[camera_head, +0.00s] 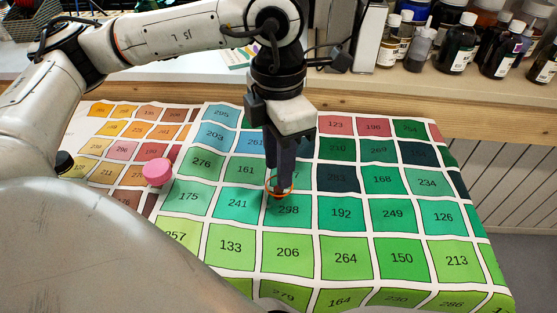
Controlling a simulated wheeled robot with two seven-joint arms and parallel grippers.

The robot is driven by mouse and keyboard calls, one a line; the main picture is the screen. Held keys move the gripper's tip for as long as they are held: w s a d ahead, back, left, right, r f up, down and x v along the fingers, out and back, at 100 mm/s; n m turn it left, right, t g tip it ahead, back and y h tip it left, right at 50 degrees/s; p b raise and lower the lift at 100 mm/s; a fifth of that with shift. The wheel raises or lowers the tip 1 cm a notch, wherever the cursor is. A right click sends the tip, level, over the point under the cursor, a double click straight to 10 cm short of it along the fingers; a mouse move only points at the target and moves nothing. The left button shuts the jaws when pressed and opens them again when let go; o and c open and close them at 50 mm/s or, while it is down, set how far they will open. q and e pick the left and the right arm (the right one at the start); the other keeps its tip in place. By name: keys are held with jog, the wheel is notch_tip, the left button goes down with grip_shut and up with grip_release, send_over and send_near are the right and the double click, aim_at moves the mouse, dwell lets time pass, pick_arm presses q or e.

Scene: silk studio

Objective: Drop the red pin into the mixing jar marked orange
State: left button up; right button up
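My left gripper (280,187) comes down from the upper middle, with its dark fingers pointing at the colour chart. The fingers look close together, but the gap between them is not clear. A thin orange ring (290,180) shows around the fingertips; it may be the rim of the orange-marked mixing jar, whose walls I cannot make out. A small red-orange bit (278,199) shows just below the tips, near the square numbered 298; I cannot tell if it is the red pin or whether it is held. My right gripper is not in view.
The numbered colour chart (290,251) covers most of the table. A pink round block (158,171) sits on its left part. Several dark bottles (457,45) stand on the shelf at the back right. The chart's front and right areas are clear.

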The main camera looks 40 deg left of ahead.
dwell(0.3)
pick_arm(q)
jog(key=shift+r, duration=0.35)
notch_tip(320, 180, up, 10)
jog(key=shift+f+p, duration=0.2)
jog(key=shift+p, duration=0.35)
